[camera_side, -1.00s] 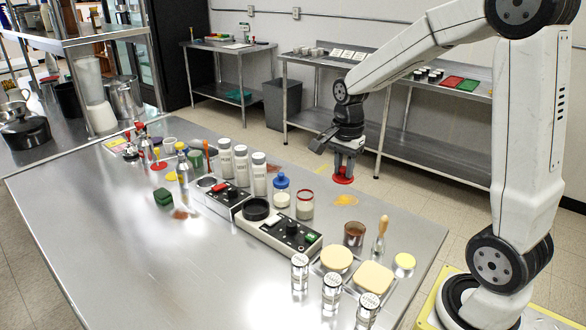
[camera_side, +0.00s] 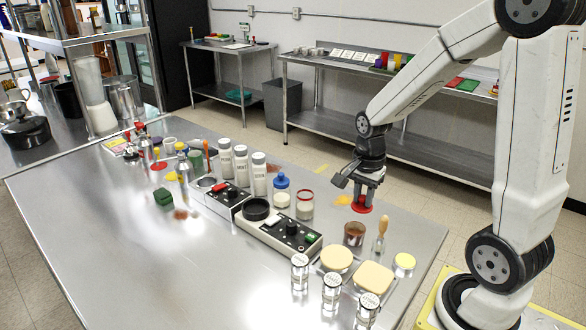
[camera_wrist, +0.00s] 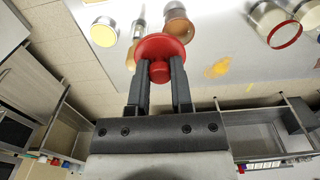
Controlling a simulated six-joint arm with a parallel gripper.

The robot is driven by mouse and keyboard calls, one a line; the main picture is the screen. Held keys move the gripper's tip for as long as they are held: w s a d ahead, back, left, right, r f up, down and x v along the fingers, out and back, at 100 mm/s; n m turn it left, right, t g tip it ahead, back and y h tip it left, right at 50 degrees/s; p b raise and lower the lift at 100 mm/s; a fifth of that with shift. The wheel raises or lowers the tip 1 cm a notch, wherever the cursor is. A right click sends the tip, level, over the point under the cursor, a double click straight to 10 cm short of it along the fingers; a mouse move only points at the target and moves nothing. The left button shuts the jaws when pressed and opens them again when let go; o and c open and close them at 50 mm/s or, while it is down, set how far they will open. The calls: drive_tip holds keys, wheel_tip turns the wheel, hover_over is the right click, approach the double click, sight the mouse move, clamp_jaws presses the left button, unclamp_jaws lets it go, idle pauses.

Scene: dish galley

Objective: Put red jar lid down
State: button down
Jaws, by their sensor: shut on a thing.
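The red jar lid (camera_side: 361,209) is held by its knob between the fingers of my gripper (camera_side: 366,190), which is shut on it. The lid is above the far right part of the steel table, behind the brown pot. In the wrist view the red lid (camera_wrist: 162,48) sits at the fingertips of my gripper (camera_wrist: 160,75), its disc facing away from me. A jar with a red rim (camera_side: 305,204) and pale contents stands left of the lid; it also shows in the wrist view (camera_wrist: 268,22). I cannot tell the exact gap between lid and table.
A brown pot (camera_side: 354,234) and a wooden-handled brush (camera_side: 382,232) stand close in front of the lid. A blue-lidded jar (camera_side: 281,190) and white shakers (camera_side: 242,165) stand further left. An orange spill (camera_side: 344,200) marks the table nearby. The left front tabletop is clear.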

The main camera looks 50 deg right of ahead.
drive_tip(key=shift+s+a+f, duration=0.2)
drive_tip(key=shift+s+f, duration=0.8)
drive_tip(key=shift+s, duration=0.3)
hover_over(329, 227)
drive_tip(key=s, duration=0.1)
drive_tip(key=f, duration=0.8)
drive_tip(key=shift+s+a+f, duration=0.1)
drive_tip(key=shift+a+f, duration=0.1)
drive_tip(key=shift+a, duration=0.1)
drive_tip(key=shift+w+d+f, duration=0.15)
drive_tip(key=shift+w+f, duration=0.2)
drive_tip(key=shift+f, duration=0.1)
drive_tip(key=shift+w+d+f, duration=0.1)
drive_tip(key=shift+w+f, duration=0.15)
drive_tip(key=shift+f, duration=1.6)
drive_tip(key=shift+f, duration=0.1)
